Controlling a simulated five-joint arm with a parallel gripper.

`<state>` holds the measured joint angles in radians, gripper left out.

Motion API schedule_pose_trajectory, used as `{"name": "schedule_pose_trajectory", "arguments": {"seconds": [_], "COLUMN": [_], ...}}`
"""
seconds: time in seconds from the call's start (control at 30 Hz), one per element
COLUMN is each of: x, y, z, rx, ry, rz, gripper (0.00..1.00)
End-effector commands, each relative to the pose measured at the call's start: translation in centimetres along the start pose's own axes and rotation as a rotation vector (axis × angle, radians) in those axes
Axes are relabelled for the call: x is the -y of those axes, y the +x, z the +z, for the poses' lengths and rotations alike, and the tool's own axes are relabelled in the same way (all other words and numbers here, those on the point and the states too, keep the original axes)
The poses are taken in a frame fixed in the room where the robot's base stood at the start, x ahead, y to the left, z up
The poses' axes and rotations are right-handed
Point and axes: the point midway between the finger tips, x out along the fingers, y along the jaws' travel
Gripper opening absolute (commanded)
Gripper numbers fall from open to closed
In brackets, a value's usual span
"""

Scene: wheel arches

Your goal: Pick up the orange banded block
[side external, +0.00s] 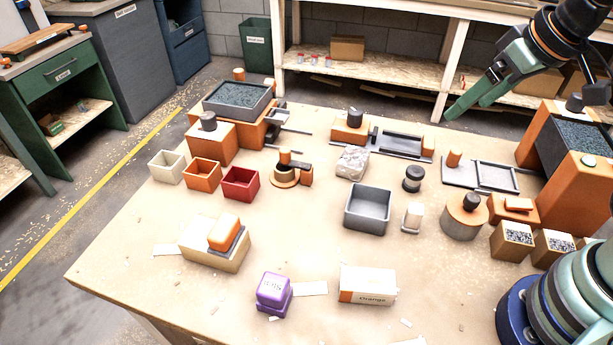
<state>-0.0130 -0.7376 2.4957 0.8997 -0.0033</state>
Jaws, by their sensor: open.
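Another block, plain orange with rounded edges (224,231), rests on a grey pad on a tan box at the front left. My gripper (468,107) has green fingers and is open and empty. It is at the upper right, high and far back from the white block, apart from everything on the table.
A purple block (273,289) stands left of the white block, with a paper label between them. A grey open bin (368,208) and a small white-topped piece (411,217) stand behind it. Orange fixtures crowd the right side. The table's front left is mostly clear.

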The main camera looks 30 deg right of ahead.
Motion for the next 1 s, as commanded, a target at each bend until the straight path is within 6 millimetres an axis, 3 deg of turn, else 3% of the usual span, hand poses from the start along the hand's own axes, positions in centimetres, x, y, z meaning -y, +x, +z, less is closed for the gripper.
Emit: {"name": "schedule_pose_trajectory", "arguments": {"seconds": [0.17,0.27,0.4,0.6,0.8,1.0], "x": [4.1,8.0,13.5,19.3,21.6,21.7], "y": [1.8,3.4,5.3,7.2,7.9,10.0], "z": [0.3,1.2,3.6,7.9,10.4,11.8], "rx": [0.091,0.171,0.277,0.395,0.444,0.454], "ry": [-0.158,-0.310,-0.534,-0.798,-0.917,-0.928], "rz": [-0.061,-0.110,-0.167,-0.214,-0.229,-0.228], "gripper": [0.91,0.91,0.91,0.91,0.91,0.91]}}
